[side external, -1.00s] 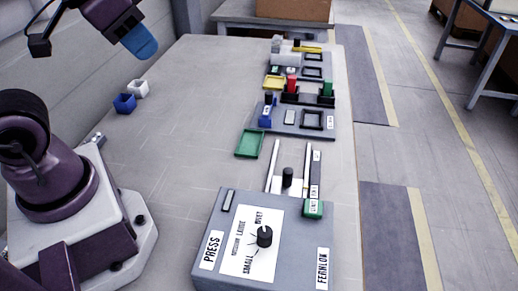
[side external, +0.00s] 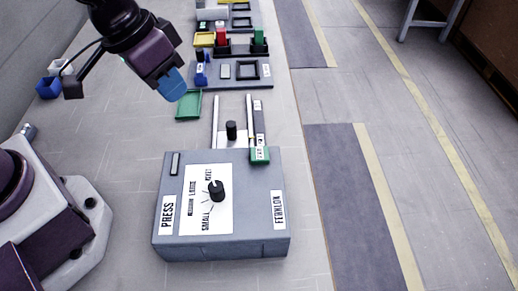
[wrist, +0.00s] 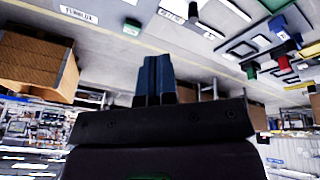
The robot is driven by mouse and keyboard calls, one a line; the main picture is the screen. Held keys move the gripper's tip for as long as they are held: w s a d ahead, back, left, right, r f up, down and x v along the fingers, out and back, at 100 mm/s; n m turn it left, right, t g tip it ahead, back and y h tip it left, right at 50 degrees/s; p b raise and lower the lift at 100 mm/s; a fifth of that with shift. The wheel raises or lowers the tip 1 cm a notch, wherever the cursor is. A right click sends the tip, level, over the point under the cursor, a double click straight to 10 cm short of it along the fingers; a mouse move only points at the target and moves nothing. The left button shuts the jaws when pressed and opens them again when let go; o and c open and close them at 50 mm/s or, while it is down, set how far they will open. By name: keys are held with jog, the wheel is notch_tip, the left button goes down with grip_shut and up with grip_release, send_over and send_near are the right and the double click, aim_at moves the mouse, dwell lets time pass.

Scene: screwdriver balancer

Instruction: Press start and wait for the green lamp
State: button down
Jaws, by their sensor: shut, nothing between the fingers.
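My gripper (side external: 174,86) has blue fingers and is shut and empty. In the side external view it is in the air, just above and left of the green tray (side external: 188,106) in the picture. The fingers show shut together in the wrist view (wrist: 153,80). The grey box (side external: 222,248) labelled PRESS stands in front, apart from the gripper. It has a black knob (side external: 216,190) on a white size scale and a small dark rectangular piece (side external: 175,163) at its top left. I cannot make out a start button or a lit green lamp for certain.
Behind the box are two light rails (side external: 215,122) with a black knob (side external: 231,131) and a green labelled block (side external: 259,154). Grey fixtures (side external: 258,82) with coloured parts stand farther back. Blue and white cups (side external: 48,87) sit at the left. The table between is clear.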

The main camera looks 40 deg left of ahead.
aim_at(258, 151)
jog(key=w+d+f+n+t+h, duration=0.1)
jog(key=w+d+n+t+h, duration=0.2)
jog(key=w+d, duration=0.5)
jog(key=shift+d+f+n+t, duration=0.4)
jog(key=shift+d+t, duration=0.4)
jog(key=shift+d, duration=0.1)
jog(key=shift+f, duration=0.15)
jog(key=shift+f, duration=4.3)
jog(key=shift+f, duration=0.4)
jog(key=shift+f, duration=0.7)
